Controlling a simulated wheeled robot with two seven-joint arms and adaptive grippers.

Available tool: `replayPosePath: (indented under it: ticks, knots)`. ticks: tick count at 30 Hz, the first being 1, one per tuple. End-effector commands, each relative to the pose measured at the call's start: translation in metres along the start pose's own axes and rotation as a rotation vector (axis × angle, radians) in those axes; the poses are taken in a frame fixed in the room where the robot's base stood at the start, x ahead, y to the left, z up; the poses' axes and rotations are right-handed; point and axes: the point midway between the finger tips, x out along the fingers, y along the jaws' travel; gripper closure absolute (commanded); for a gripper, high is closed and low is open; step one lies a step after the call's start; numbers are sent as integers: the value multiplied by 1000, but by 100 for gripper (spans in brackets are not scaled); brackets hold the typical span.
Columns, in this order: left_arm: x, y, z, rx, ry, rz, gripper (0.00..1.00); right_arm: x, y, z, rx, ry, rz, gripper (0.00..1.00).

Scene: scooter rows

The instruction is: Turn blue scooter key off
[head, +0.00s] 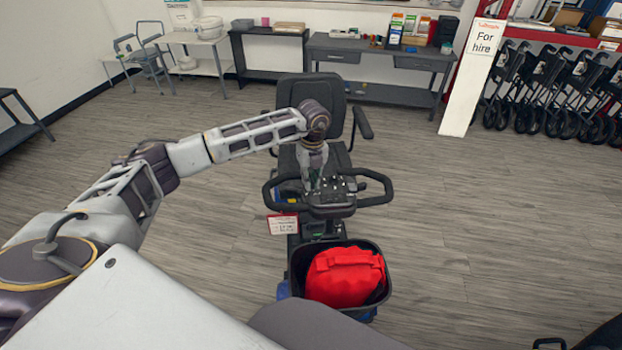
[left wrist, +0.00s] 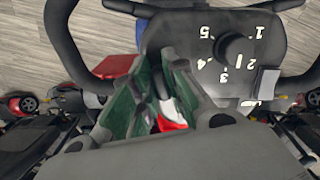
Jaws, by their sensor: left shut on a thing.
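The blue scooter (head: 284,291) stands in front of me, with a dark seat, looped handlebars and a control panel (head: 334,199). In the left wrist view the panel (left wrist: 190,35) has a black dial (left wrist: 235,47) with upside-down white numbers 1 to 5. My left gripper (head: 313,186) points down onto the panel's left side. In the left wrist view its green-grey fingers (left wrist: 152,95) are closed around a small dark piece, seemingly the key (left wrist: 163,90). The fingers hide most of it, so its turn angle cannot be told. My right gripper is out of view.
A black basket (head: 300,262) holding a red bag (head: 345,277) is on the scooter's near end. A price tag (head: 283,224) hangs by the left handlebar. Desks stand along the back wall, and folded walkers (head: 555,95) stand at right. The floor on both sides is clear.

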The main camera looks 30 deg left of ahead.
Motion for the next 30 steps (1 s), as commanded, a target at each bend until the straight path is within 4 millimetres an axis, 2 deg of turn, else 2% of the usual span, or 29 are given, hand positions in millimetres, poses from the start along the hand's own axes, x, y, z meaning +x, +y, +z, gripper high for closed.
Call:
replayPosePath:
  ticks: [12, 23, 30]
  knots:
    - [-1, 1, 1, -232, -2, 31, 100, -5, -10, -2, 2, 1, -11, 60]
    - [-1, 1, 1, -281, -2, 37, 100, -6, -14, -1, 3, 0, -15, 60]
    - [-1, 1, 1, -281, -2, 37, 100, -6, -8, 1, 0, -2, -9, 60]
